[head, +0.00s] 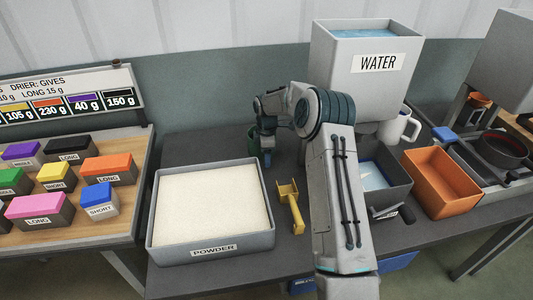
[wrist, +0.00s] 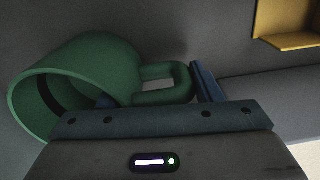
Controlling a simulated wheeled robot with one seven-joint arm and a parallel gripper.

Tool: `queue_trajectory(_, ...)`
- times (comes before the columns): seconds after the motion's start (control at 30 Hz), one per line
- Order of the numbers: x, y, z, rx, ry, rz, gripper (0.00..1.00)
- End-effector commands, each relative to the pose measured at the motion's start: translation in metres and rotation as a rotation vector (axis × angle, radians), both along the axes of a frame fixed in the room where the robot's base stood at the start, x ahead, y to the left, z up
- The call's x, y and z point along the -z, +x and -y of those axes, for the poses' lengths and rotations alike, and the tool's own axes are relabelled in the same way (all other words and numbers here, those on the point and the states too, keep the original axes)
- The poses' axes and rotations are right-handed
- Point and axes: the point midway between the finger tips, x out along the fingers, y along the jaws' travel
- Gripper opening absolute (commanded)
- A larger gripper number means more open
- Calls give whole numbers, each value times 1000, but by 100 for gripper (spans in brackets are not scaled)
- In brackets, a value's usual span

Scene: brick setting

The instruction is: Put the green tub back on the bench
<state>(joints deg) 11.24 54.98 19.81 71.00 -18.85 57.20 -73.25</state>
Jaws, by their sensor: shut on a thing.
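The green tub (head: 253,142) is at the back of the dark grey bench (head: 200,142), behind the powder tray and mostly hidden by my gripper (head: 266,157) in the head view. In the wrist view the green tub (wrist: 92,75) lies to the left, its open mouth facing lower left and its loop handle pointing right. My gripper is shut on the tub at its handle side, with one blue finger (wrist: 206,82) just right of the handle. I cannot tell whether the tub's base touches the bench.
The powder tray (head: 211,247) is in front of the tub. A yellow scoop (head: 290,204) lies to its right. The water tank (head: 366,70), a white mug (head: 401,128), a grey bin (head: 400,184) and an orange box (head: 441,181) stand right. Bare bench shows left of the tub.

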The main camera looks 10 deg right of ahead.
Motion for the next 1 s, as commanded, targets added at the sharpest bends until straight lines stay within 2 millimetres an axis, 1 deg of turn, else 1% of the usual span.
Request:
queue_trajectory(0.1, 0, 0, 0, 0, 0, 1, 26)
queue_trajectory(0.23, 4, 0, 0, 0, 0, 0, 26)
queue_trajectory(0.27, 3, 0, 0, 0, 0, 0, 67)
queue_trajectory(0.3, 3, 0, 0, 0, 0, 0, 78)
queue_trajectory(0.33, 3, 0, 0, 0, 0, 0, 81)
queue_trajectory(0.57, 3, 0, 0, 0, 0, 0, 81)
queue_trajectory(0.73, -7, 1, 0, 0, -1, 2, 81)
queue_trajectory(0.87, -29, 1, 1, 0, -1, 4, 81)
queue_trajectory(1.0, -61, 1, 0, 0, 0, 4, 81)
